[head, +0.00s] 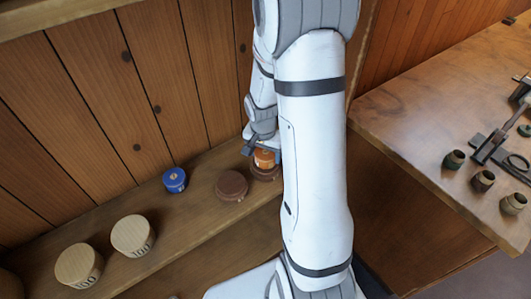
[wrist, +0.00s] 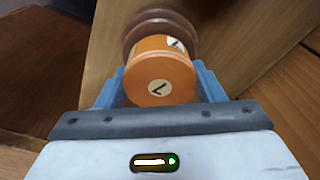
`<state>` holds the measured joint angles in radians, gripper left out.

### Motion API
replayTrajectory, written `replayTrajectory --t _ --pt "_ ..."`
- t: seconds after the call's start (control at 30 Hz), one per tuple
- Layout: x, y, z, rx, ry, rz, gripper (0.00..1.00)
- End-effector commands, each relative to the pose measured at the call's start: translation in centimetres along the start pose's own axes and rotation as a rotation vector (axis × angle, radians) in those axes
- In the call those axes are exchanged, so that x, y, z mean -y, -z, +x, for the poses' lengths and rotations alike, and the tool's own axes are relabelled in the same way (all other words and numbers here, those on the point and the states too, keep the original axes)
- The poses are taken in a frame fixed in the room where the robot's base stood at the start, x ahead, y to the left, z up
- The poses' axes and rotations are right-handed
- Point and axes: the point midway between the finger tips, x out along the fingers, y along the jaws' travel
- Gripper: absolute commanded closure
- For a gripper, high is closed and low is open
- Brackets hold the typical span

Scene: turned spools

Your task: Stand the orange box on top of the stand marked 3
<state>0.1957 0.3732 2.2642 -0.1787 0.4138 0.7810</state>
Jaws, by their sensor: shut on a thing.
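The orange box (wrist: 160,80), a short round tub with pale round labels, is between the blue jaws of my gripper (wrist: 160,72) in the wrist view. My gripper is shut on it. In the head view the orange box (head: 264,158) shows partly behind my arm. A brown round stand (head: 265,174) is directly beneath it, and also shows behind it in the wrist view (wrist: 146,24). I cannot tell whether they touch. Two pale wooden stands at the left, one (head: 78,266) and another (head: 133,235), bear dark marks on their sides. I cannot make out a 3 on any stand.
A blue round tub (head: 174,180) and another brown round stand (head: 231,185) are on the wooden shelf (head: 195,222), left of my gripper. A plank wall rises close behind. A workbench (head: 420,115) at the right carries several small dark pots and tools.

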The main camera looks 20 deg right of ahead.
Motion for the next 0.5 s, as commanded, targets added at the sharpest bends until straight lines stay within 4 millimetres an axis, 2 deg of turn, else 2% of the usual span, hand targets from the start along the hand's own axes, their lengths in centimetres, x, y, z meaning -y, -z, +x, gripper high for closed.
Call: replayTrajectory --t 0.4,0.43,0.5 --pt "-0.08 -0.02 0.79 -0.001 0.001 0.003 0.61" --pt "-0.08 -0.02 0.76 -0.001 0.001 0.003 0.37" --pt "-0.09 -0.01 0.64 -0.001 0.000 0.003 0.31"
